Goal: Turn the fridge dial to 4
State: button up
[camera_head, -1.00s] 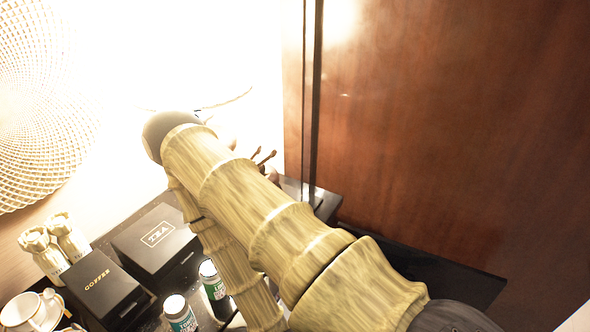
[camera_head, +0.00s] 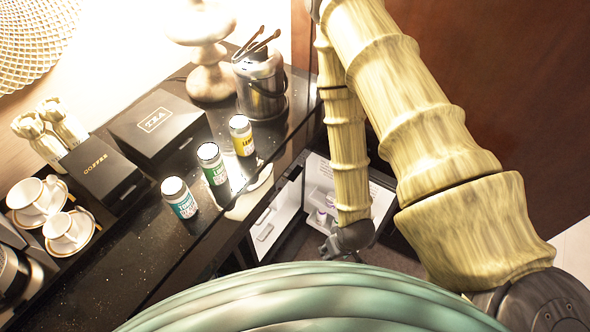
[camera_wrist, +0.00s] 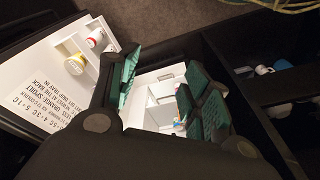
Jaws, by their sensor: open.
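The minibar fridge (camera_head: 272,226) stands open under the counter in the head view. Its white interior also shows between my fingers in the wrist view (camera_wrist: 150,114). The open door carries a printed label of temperature settings (camera_wrist: 45,90) and shelves with small containers (camera_wrist: 76,63). My gripper (camera_head: 345,243) hangs low by the fridge opening, next to the door. In the wrist view its green-padded fingers (camera_wrist: 166,92) are spread apart with nothing held between them. I cannot make out the dial or its setting; small coloured items show inside near the right finger.
The dark counter (camera_head: 130,262) holds several small bottles (camera_head: 212,163), a tea box (camera_head: 160,128), a coffee box (camera_head: 102,172), cups (camera_head: 66,230) and an ice bucket (camera_head: 262,84) with tongs. A wooden panel (camera_head: 510,80) stands at right.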

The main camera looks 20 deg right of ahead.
jog(key=w+d+f+n+t+y+b, duration=0.2)
jog(key=w+f+n+t+y+b, duration=0.1)
jog(key=w+b, duration=0.8)
jog(key=w+d+f+n+t+y+b, duration=0.2)
jog(key=w+t+b, duration=0.3)
jog(key=w+b, duration=0.6)
jog(key=w+d+f+n+t+y+b, duration=0.1)
jog(key=w+f+n+t+y+b, duration=0.3)
jog(key=w+b, duration=0.7)
jog(key=y+b, duration=0.1)
jog(key=b, duration=1.6)
jog(key=shift+d+f+t, duration=0.15)
jog(key=shift+d+t, duration=0.25)
jog(key=shift+w+a, duration=0.1)
jog(key=shift+w, duration=0.1)
jog(key=b+x, duration=0.4)
jog(key=x, duration=0.6)
jog(key=shift+w+a, duration=0.15)
jog(key=shift+w, duration=0.05)
